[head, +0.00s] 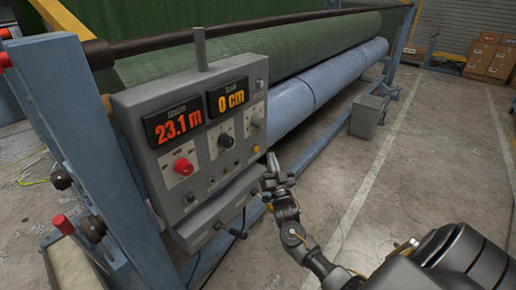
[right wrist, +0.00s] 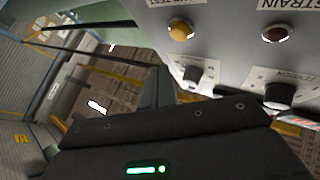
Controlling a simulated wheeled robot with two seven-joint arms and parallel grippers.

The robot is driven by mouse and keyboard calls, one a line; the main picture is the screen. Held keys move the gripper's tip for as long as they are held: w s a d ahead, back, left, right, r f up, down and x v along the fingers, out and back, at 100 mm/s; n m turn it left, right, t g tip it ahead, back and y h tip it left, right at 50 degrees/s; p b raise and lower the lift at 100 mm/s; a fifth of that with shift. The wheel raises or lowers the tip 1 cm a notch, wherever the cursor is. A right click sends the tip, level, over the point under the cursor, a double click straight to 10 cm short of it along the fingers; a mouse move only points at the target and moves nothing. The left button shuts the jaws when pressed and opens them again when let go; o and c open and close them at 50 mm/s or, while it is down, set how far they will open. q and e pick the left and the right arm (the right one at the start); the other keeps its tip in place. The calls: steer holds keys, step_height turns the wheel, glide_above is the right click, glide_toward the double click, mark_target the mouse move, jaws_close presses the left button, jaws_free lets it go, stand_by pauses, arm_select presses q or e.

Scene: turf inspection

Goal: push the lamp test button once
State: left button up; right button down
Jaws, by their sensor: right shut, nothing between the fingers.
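The lamp test button is a yellow round button (head: 256,149) at the lower right of the grey control box (head: 148,100). In the right wrist view the yellow button (right wrist: 181,29) sits beside a partly cut-off label ending in "TEST". My right gripper (head: 269,163) is shut and empty, just right of and below the button in the head view. In the right wrist view its dark fingers (right wrist: 157,88) show a gap in the picture to the button. I cannot tell the exact distance. My left gripper is not in view.
The box carries two lit displays reading 23.1 m (head: 177,120) and 0 cm (head: 229,96), a red knob (head: 183,166) and a black knob (head: 225,141). A reddish-brown button (right wrist: 274,34) by a "STRAIN" label is near the yellow one. Open concrete floor lies right.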

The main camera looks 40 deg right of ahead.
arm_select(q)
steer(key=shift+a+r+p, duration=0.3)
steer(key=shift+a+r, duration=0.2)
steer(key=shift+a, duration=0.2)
arm_select(e)
steer(key=shift+s+d, duration=0.2)
steer(key=shift+s, duration=0.35)
steer(key=shift+s+d, duration=0.15)
steer(key=shift+s, duration=0.4)
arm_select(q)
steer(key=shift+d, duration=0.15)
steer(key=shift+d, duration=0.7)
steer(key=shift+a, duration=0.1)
